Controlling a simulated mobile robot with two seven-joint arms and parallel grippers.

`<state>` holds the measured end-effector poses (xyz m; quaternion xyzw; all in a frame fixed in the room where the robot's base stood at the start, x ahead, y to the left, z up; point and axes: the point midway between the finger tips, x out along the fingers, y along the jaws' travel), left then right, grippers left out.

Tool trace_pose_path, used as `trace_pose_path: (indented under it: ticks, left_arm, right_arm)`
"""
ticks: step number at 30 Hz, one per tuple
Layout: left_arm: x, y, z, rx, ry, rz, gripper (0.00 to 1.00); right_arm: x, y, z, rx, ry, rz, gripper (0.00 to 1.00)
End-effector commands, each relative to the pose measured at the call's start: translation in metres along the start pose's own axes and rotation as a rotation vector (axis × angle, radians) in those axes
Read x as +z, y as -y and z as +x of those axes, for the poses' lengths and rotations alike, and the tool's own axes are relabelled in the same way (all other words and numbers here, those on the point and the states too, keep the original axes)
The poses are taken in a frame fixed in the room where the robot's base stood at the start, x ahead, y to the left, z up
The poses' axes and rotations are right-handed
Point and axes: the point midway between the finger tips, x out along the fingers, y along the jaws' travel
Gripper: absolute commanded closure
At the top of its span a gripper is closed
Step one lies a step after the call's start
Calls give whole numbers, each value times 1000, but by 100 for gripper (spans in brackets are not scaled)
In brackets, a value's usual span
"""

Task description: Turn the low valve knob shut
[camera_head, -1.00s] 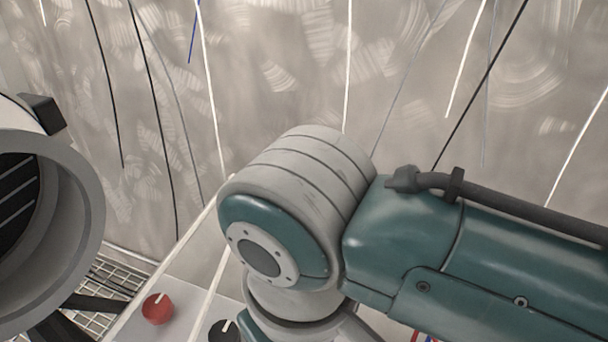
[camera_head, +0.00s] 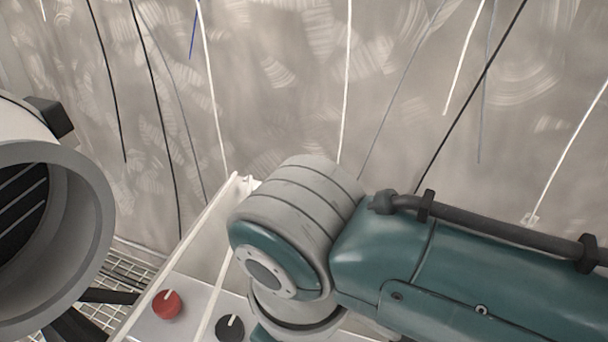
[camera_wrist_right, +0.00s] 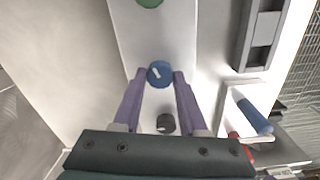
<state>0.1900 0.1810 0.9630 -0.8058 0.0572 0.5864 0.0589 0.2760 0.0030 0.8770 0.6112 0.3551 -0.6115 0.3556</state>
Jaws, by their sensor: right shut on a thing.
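In the right wrist view a round blue knob (camera_wrist_right: 160,73) with a white pointer mark sits on a pale panel (camera_wrist_right: 185,25). The mark is slanted. My right gripper (camera_wrist_right: 160,74) has its purple fingertips on either side of this knob and is shut on it. In the head view my right arm comes in from the right and hides the knob and the gripper. My left gripper is in neither view.
A black knob (camera_head: 230,328) and a red knob (camera_head: 167,305) sit on the panel. A green knob (camera_wrist_right: 149,3) lies beyond the blue one. A blue handle (camera_wrist_right: 255,118) is at the right. A large grey round housing (camera_head: 95,215) stands at the left.

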Motion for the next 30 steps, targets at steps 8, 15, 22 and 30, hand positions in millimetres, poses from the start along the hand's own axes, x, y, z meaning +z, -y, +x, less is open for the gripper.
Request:
trace_pose_path:
  ticks: [8,15,22,30]
  left_arm:
    - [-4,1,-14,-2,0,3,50]
    - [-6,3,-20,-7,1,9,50]
    - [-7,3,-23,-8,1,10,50]
    - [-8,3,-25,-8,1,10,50]
  right_arm:
    - [0,1,-2,0,0,-262,100]
    - [0,1,-2,-1,-1,-492,100]
    - [0,1,-1,-1,-1,-709,100]
    - [0,2,-1,0,-2,-944,100]
